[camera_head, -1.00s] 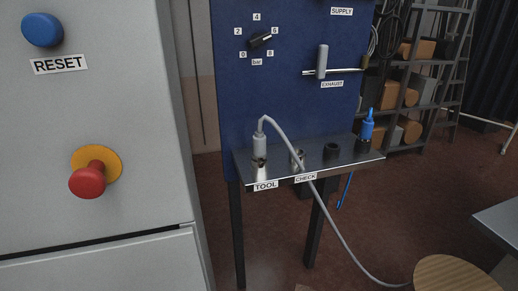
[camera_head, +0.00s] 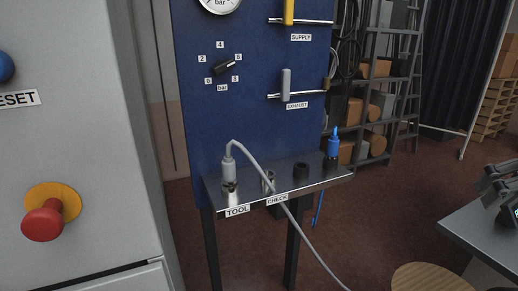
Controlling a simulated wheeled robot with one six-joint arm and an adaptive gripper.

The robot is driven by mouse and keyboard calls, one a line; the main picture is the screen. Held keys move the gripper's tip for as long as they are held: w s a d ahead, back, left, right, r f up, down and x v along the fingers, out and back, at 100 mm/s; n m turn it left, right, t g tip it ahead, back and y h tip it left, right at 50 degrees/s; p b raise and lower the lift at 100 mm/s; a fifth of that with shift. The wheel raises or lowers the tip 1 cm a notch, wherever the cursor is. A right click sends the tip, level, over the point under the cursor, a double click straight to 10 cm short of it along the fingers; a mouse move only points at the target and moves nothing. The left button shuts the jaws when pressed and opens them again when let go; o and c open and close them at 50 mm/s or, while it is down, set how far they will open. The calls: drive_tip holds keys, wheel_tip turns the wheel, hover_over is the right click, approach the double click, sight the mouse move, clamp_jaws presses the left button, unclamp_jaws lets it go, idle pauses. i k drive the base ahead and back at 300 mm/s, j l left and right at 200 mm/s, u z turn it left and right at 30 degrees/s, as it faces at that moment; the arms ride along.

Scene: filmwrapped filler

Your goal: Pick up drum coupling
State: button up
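No label names the drum coupling, so I cannot tell which fitting it is. A grey coupling (camera_head: 229,170) with a grey hose stands upright at the left end of the metal shelf (camera_head: 318,179). A blue coupling (camera_head: 333,147) stands upright at the shelf's right end, over a dark holder; a blue hose hangs below. What looks like my gripper (camera_head: 484,190) enters at the right edge, well apart from the shelf and above a grey table. It is cut off by the frame, and its opening is unclear.
A blue panel (camera_head: 245,125) behind the shelf carries a dial knob (camera_head: 225,66), a yellow supply lever (camera_head: 288,12) and a grey exhaust lever (camera_head: 286,85). A cabinet with a red button (camera_head: 42,221) stands left. A grey table (camera_head: 480,236) and round wooden top (camera_head: 430,278) stand right.

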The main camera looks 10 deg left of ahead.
sight(229, 178)
drive_tip(key=i+u, duration=0.15)
drive_tip(key=u, duration=1)
